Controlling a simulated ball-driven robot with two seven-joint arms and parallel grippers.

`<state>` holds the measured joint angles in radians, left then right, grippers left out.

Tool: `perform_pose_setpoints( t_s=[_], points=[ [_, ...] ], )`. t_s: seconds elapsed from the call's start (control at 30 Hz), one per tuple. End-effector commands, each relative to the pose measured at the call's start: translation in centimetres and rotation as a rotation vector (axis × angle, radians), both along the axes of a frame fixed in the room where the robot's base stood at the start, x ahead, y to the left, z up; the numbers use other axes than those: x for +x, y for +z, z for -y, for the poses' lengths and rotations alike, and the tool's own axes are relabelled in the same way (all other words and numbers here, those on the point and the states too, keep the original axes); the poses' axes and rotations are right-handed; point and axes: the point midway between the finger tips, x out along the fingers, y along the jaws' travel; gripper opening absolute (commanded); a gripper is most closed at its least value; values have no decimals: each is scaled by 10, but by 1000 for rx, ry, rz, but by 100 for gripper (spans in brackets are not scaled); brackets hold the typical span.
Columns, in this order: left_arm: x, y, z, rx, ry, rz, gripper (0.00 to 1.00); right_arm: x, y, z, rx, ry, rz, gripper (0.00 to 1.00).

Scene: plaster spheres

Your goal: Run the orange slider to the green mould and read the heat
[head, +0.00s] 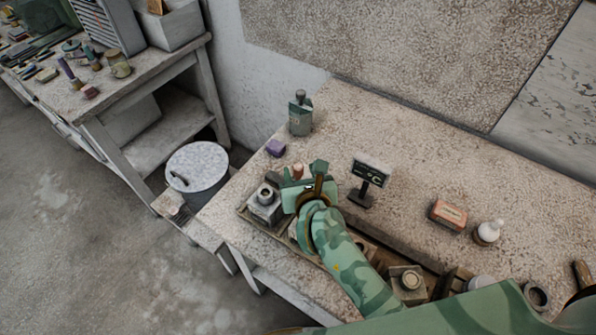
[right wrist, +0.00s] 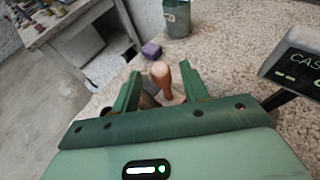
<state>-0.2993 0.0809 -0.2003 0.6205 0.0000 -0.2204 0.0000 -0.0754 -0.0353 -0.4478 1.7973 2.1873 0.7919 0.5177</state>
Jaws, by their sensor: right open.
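An orange-brown knob, which looks like the slider's handle (right wrist: 162,76), stands upright between the fingers of my right gripper (right wrist: 160,84) in the right wrist view. The jaws are open, with a finger on each side of it; I cannot tell whether either touches. In the head view my right gripper (head: 303,174) is over the left part of a long tray (head: 250,220), and the knob's top (head: 298,171) shows by the fingers. A dark display on a stand (head: 371,172) is right of the gripper; its reading is not legible. I cannot make out a green mould. My left gripper is out of view.
Grey blocks with round tops stand in the tray, one at left (head: 264,204) and one at right (head: 408,284). A purple block (head: 275,148) and a grey-green container (head: 300,116) stand behind.

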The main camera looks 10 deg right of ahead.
Motion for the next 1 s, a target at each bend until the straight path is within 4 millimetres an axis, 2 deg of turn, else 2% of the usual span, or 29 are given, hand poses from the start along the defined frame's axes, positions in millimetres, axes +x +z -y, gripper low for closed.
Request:
perform_pose_setpoints(
  t_s=[0.03, 0.2, 0.53, 0.57, 0.7, 1.0],
  points=[
    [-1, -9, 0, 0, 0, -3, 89, 9, -7, 0, 1, -1, 1, 44],
    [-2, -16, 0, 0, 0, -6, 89, 25, -12, 0, 1, 0, 0, 44],
    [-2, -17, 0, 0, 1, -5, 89, 29, -11, 0, 1, 0, 0, 44],
    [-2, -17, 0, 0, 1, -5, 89, 29, -11, 0, 1, 0, 0, 39],
    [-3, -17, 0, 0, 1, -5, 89, 29, -11, 0, 1, 0, 0, 0],
    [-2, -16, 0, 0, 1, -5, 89, 28, -11, 0, -1, -1, 0, 0]
  ],
)
